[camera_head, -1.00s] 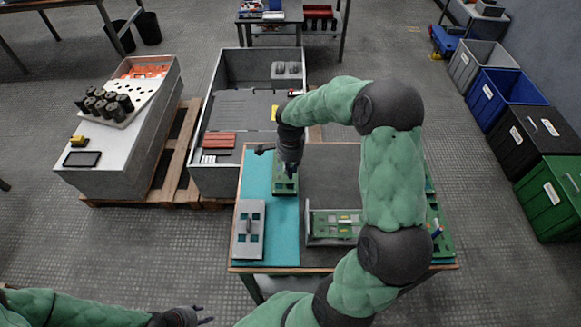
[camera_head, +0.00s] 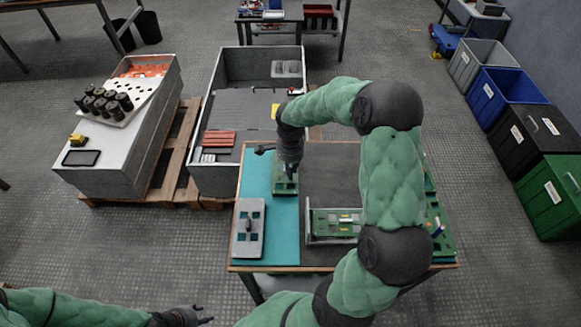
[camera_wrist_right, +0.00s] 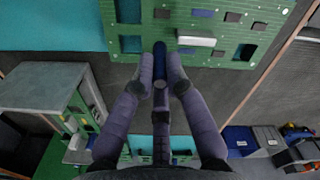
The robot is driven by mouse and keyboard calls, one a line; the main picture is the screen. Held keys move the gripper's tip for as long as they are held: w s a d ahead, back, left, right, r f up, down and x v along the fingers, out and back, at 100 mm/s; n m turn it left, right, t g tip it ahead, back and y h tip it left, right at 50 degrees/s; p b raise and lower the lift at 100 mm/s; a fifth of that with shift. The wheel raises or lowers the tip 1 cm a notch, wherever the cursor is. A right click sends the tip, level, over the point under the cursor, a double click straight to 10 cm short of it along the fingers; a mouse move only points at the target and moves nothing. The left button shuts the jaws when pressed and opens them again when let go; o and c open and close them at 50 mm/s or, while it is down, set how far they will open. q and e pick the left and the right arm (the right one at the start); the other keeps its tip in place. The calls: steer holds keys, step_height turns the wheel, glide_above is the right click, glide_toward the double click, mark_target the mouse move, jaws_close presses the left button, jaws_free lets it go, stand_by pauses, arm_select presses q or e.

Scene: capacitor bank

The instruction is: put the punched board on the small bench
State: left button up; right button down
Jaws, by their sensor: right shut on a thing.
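A green punched board (camera_head: 285,187) with rectangular cutouts is at the far end of the teal mat (camera_head: 284,243) on the bench in front of me. It also shows at the top of the right wrist view (camera_wrist_right: 215,42), teal visible through its openings. My right gripper (camera_head: 289,168) is over it, pointing down. In the right wrist view its fingers (camera_wrist_right: 161,75) are shut around a dark blue post at the board's near edge. I cannot tell whether the board touches the mat. My left gripper (camera_head: 207,316) is open and empty at the bottom, away from the bench.
A grey plate with square holes (camera_head: 249,230) lies on the mat's near left. A green circuit board in a grey frame (camera_head: 334,224) sits to its right. A grey crate (camera_head: 223,180) stands behind left. A small table (camera_head: 256,17) with items stands at the back.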

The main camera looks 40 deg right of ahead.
steer(key=shift+f, duration=0.15)
stand_by(0.5)
steer(key=c, duration=1.2)
jaws_free()
step_height(320, 180, up, 12)
steer(key=shift+r, duration=0.1)
